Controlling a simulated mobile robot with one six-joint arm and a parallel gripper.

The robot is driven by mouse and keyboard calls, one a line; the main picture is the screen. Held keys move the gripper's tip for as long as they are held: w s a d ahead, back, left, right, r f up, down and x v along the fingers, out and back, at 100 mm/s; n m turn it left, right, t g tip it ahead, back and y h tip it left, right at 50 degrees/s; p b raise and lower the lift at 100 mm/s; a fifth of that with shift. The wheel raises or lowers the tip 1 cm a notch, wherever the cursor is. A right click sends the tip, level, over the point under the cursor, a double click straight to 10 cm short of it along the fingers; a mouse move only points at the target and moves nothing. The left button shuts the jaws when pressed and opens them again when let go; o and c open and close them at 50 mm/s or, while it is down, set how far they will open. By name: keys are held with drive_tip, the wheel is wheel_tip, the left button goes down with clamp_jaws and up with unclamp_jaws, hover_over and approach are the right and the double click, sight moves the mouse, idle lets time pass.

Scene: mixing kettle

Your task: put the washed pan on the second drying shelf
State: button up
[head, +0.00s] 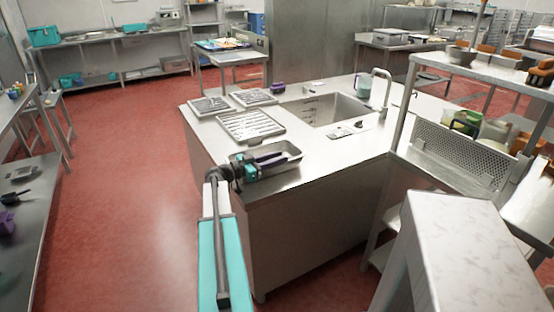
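A shallow rectangular steel pan (291,149) sits at the near left corner of the steel sink counter (330,165). My gripper (268,160) is at the pan, with its dark fingers over or in it. The fingers are small and partly overlap the pan, so I cannot tell whether they grip it. A steel shelf unit stands at the right, with an upper shelf (500,75) and a perforated rack (455,153) below it. Lower shelf levels are partly hidden by the counter and a pale block in front. I cannot tell which level is the second drying shelf.
Several slotted trays (250,125) lie on the counter behind the pan. The sink basin (325,108) has a tap (381,88) and a grey-green jug (363,85) beside it. Items crowd the perforated rack. Red floor (130,170) is open at the left.

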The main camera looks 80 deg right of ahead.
drive_tip(key=shift+r, duration=0.15)
drive_tip(key=b+v, duration=0.2)
drive_tip(key=v, duration=1)
drive_tip(key=shift+o, duration=0.4)
drive_tip(key=shift+f+p+x, duration=0.2)
drive_tip(key=shift+p+x, duration=0.45)
drive_tip(key=shift+x, duration=0.4)
drive_tip(key=shift+d, duration=0.15)
drive_tip(key=shift+f+p+x, duration=0.2)
drive_tip(key=shift+p+x, duration=0.65)
drive_tip(key=shift+x, duration=3.35)
drive_tip(key=shift+s, duration=0.1)
